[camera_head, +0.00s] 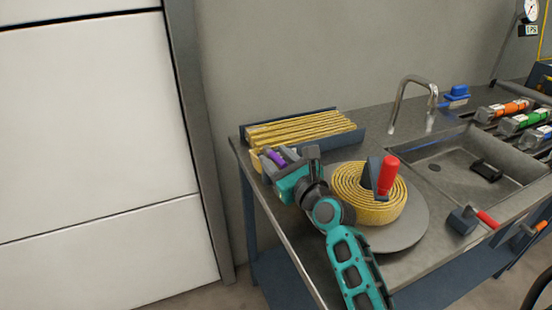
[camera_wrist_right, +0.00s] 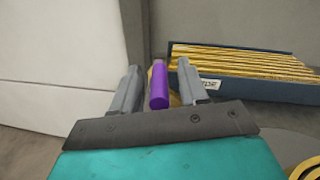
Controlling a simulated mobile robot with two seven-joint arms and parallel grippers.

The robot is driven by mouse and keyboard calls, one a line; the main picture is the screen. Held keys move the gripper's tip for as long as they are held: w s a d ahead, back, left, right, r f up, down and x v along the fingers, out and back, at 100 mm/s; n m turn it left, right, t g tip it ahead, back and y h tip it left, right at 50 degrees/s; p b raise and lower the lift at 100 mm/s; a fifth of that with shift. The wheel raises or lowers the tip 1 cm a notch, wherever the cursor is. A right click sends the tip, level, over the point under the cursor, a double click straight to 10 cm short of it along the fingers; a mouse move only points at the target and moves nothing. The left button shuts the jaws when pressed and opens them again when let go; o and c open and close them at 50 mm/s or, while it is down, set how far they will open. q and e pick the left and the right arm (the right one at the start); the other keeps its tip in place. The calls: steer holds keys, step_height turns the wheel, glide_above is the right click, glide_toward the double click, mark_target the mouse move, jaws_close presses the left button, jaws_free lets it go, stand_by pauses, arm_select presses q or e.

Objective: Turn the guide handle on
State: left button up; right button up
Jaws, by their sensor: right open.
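A purple upright handle (camera_head: 275,158) stands at the left end of the steel counter, partly hidden by my right gripper. It shows clearly in the right wrist view (camera_wrist_right: 158,86), between the two grey fingers. My right gripper (camera_wrist_right: 158,68) is open, with a finger on each side of the purple handle and a visible gap to each. A red handle (camera_head: 388,174) on a dark block stands over the coiled yellow hose (camera_head: 393,208). I cannot tell from the frames which one is the guide handle. My left gripper is not in view.
A blue tray (camera_head: 351,139) of folded yellow hose lies behind my right gripper. The hose coil rests on a round grey plate (camera_head: 418,238). A tap (camera_head: 404,92), a sink (camera_head: 450,158) and a red-handled tool (camera_head: 463,220) are to the right. A wall stands behind.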

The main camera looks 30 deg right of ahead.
steer(key=shift+w, duration=0.3)
steer(key=shift+c, duration=0.3)
jaws_close()
